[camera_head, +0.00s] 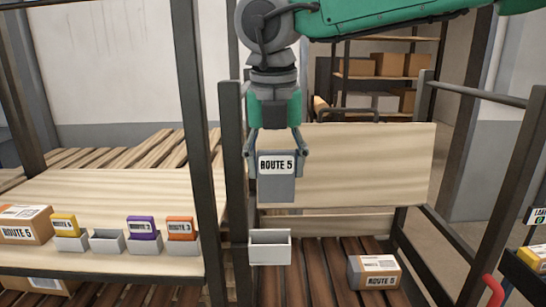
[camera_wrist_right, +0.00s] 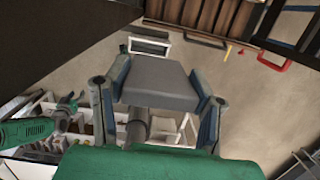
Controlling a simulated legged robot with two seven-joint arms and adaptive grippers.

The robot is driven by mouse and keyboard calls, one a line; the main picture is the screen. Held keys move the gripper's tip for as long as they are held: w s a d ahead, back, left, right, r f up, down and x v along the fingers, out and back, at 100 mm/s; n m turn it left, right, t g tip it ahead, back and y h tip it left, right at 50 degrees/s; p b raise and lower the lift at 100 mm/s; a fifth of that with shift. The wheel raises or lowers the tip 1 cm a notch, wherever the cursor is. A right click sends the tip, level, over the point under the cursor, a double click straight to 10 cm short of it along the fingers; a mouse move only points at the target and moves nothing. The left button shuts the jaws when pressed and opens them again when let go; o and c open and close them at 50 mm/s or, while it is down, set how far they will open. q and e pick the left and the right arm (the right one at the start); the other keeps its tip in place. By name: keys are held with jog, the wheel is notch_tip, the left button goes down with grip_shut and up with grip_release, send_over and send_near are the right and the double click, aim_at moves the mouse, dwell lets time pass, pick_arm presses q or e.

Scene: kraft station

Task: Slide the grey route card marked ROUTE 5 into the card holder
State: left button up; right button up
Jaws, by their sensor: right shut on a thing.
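The grey route card (camera_head: 276,183), marked ROUTE 5, hangs upright between the fingers of my right gripper (camera_head: 277,152). The right gripper is shut on it. In the right wrist view the card (camera_wrist_right: 158,83) shows as a grey slab between the two fingers (camera_wrist_right: 155,95). A white open-topped card holder (camera_head: 270,253) is mounted below the card in the head view, at the front of the slatted cart. The card is apart from it, with a clear gap. In the right wrist view, a white frame beyond the card (camera_wrist_right: 150,46) looks like the holder's rim. My left gripper is not in view.
A shelf on the left bears yellow, purple and orange cards in white holders, an empty white holder (camera_head: 107,240) and a ROUTE 5 box (camera_head: 26,224). Another ROUTE 5 box (camera_head: 375,272) lies on the cart slats. A dark post (camera_head: 235,190) stands left of the card.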

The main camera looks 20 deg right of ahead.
aim_at(266, 201)
jog(key=shift+w+a+f, duration=0.1)
jog(key=shift+a, duration=0.85)
jog(key=shift+a+f+b, duration=0.2)
jog(key=shift+a+b, duration=0.05)
jog(key=shift+b, duration=0.05)
jog(key=shift+f, duration=0.2)
jog(key=d+f+b, duration=0.1)
jog(key=f+b, duration=0.1)
jog(key=f, duration=0.1)
jog(key=shift+d+b, duration=0.3)
jog(key=shift+d, duration=0.05)
jog(key=shift+f+b, duration=0.35)
jog(key=shift+a+f+b, duration=0.2)
jog(key=shift+f+b, duration=0.2)
jog(key=shift+b, duration=0.1)
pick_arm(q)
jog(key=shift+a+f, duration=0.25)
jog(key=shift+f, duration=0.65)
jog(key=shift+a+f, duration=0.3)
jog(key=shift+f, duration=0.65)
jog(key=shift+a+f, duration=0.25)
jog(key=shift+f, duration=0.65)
pick_arm(e)
jog(key=shift+a+f, duration=0.1)
jog(key=shift+a, duration=0.3)
jog(key=shift+d, duration=0.1)
